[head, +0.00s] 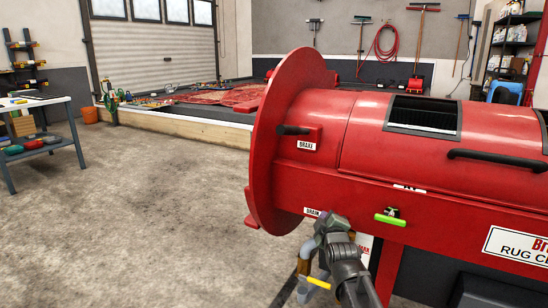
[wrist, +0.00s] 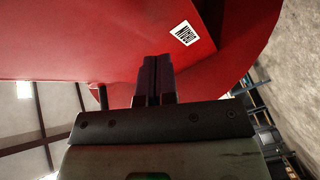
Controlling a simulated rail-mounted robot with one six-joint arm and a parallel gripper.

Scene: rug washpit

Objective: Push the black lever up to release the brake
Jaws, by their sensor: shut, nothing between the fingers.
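The black lever (head: 293,130) sticks out to the left from a small red block near the end flange of the red machine. A white label (head: 307,146), which seems to read BRAKE, is just below it. My gripper (head: 332,224) is well below the lever, in front of the machine's lower side near the DRAIN label (head: 312,212). In the wrist view my gripper (wrist: 155,60) has its dark fingers together, with nothing between them, against a background of red metal. The DRAIN label (wrist: 185,33) is right of the fingertips there. I cannot make out the lever in the wrist view.
A green-handled valve (head: 390,219) sticks out from the machine, right of my gripper. A yellow handle (head: 318,283) is low beside my arm. The large round red flange (head: 285,140) stands left of the drum. The concrete floor (head: 150,210) to the left is clear.

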